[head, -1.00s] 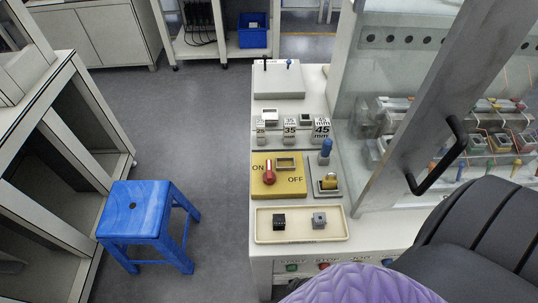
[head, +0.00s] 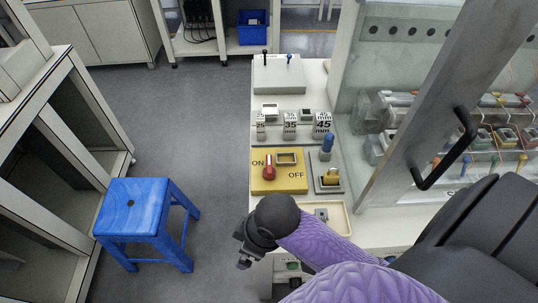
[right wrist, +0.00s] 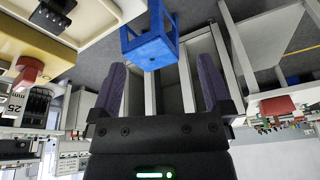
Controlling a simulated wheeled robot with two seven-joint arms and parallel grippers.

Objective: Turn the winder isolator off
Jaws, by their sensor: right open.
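The isolator is a yellow plate (head: 291,184) marked ON and OFF on the bench top in the head view. Its red handle (head: 268,168) lies lengthwise up the picture, close to the ON mark. The red handle (right wrist: 28,72) also shows at the left edge of the right wrist view. My right gripper (head: 243,252) hangs at the bench's front left corner, below the plate in the picture and apart from it. In the right wrist view its two purple fingers (right wrist: 163,85) are spread with nothing between them. My left gripper is not in view.
A cream tray (head: 347,227) at the bench front is partly hidden by my right arm. A padlock (head: 331,179) and blue-topped post (head: 327,146) stand right of the plate. Size blocks (head: 290,124) are behind. A blue stool (head: 137,214) stands left; floor between is clear.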

